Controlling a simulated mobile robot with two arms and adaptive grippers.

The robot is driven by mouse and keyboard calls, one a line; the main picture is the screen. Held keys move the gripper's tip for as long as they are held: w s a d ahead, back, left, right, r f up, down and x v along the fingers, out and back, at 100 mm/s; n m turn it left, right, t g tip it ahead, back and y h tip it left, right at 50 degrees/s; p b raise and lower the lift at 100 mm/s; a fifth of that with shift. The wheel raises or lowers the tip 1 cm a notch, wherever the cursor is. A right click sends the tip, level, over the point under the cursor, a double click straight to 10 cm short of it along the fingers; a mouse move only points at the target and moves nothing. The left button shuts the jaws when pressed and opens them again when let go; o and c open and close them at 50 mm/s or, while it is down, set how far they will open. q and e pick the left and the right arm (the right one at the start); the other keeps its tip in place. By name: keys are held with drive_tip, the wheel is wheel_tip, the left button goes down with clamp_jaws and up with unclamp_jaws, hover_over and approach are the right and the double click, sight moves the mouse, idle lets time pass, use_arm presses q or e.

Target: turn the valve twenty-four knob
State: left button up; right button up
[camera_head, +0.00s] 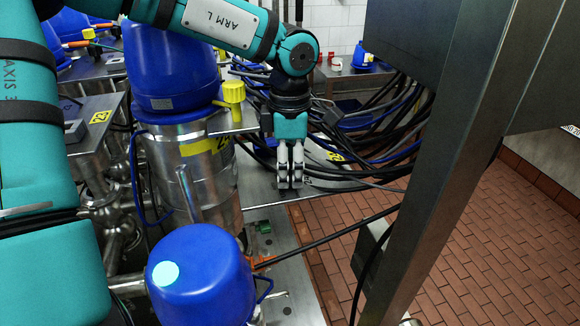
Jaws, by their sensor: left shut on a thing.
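My left gripper (290,183) points straight down at a metal plate (262,190) right of the steel valve cylinder. Its two pale fingers are close together, shut on a small knob at the plate that the fingers almost wholly hide. A yellow label (335,157) sits on the plate just right of the fingers; its number is too small to read surely. A yellow knob (233,92) stands up left of the gripper, apart from it, beside a tall blue-capped valve (172,62). My right gripper is not in view.
A blue valve cap (205,278) stands in front, at the bottom. Black cables (385,125) bunch behind and right of the gripper. A slanted steel post (455,160) stands at the right. Another plate with a yellow 23 label (100,117) is at left. Brick floor (490,240) is open.

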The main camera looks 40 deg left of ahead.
sight(290, 170)
use_arm(q)
drive_tip(key=shift+f+n+b, duration=0.2)
drive_tip(key=shift+n+b, duration=0.4)
drive_tip(key=shift+b, duration=0.45)
drive_tip(key=n+b, duration=0.3)
drive_tip(key=shift+b, duration=0.3)
drive_tip(key=n+b, duration=0.2)
drive_tip(key=n, duration=0.1)
drive_tip(key=shift+r, duration=0.1)
drive_tip(key=shift+r+n+b, duration=0.1)
drive_tip(key=shift+n+b, duration=0.35)
drive_tip(key=shift+n, duration=0.75)
drive_tip(key=o, duration=1.1)
drive_tip(key=shift+o, duration=0.2)
wheel_tip(290, 170, up, 12)
